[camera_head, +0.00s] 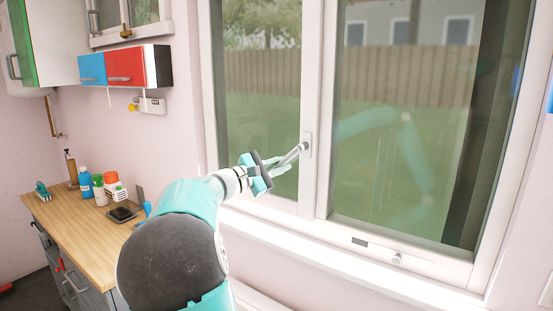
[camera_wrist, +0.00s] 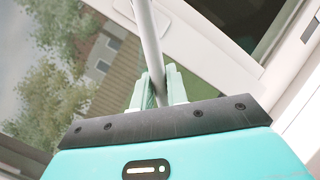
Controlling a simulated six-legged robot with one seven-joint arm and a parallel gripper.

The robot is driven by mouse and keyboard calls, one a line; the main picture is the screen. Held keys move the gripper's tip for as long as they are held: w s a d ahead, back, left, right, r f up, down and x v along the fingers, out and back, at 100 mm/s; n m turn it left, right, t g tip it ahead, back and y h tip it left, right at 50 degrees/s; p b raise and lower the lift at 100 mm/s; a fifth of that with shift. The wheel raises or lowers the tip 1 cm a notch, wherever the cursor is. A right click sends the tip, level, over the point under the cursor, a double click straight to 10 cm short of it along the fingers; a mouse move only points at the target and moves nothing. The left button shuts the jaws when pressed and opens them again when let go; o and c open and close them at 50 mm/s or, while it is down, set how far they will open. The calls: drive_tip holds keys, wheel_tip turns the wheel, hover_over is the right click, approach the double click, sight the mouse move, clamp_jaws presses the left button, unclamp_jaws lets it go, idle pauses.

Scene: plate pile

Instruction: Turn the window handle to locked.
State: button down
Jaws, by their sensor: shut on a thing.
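The window handle (camera_head: 294,154) is a light grey bar on the white middle frame of the window (camera_head: 311,100). From its mount it slants down and to the left in the head view, between level and straight down. My gripper (camera_head: 276,164) is shut on the lower part of the handle. In the wrist view the handle (camera_wrist: 149,38) runs from the top edge down between the fingers of my gripper (camera_wrist: 157,85). The fingers hide the handle's end.
A wooden counter (camera_head: 95,225) with bottles and small items stands at the left. Blue and red wall cabinets (camera_head: 125,66) hang above it. The white sill (camera_head: 370,272) runs below the window. The panes reflect my arm.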

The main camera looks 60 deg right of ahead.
drive_tip(key=shift+s+a+f+n+h, duration=0.1)
drive_tip(key=shift+s+f+n+h, duration=0.2)
drive_tip(key=shift+n, duration=0.25)
drive_tip(key=shift+s+f+n+h, duration=0.2)
drive_tip(key=shift+s+n, duration=0.1)
drive_tip(key=shift+n, duration=0.25)
drive_tip(key=s+n+h, duration=0.1)
drive_tip(key=n, duration=0.1)
drive_tip(key=s+f+n, duration=0.1)
drive_tip(key=n, duration=0.1)
drive_tip(key=shift+s+a+t+h, duration=0.15)
drive_tip(key=shift+t+h, duration=0.25)
drive_tip(key=shift+s+a+f+n+t+h, duration=0.1)
drive_tip(key=shift+s+n+t+h, duration=0.45)
drive_tip(key=shift+n, duration=0.8)
drive_tip(key=shift+s+a+f+n+t+h, duration=0.1)
drive_tip(key=shift+s+n+t+h, duration=0.4)
drive_tip(key=shift+n, duration=0.85)
drive_tip(key=shift+s, duration=0.25)
drive_tip(key=c, duration=1.4)
unclamp_jaws()
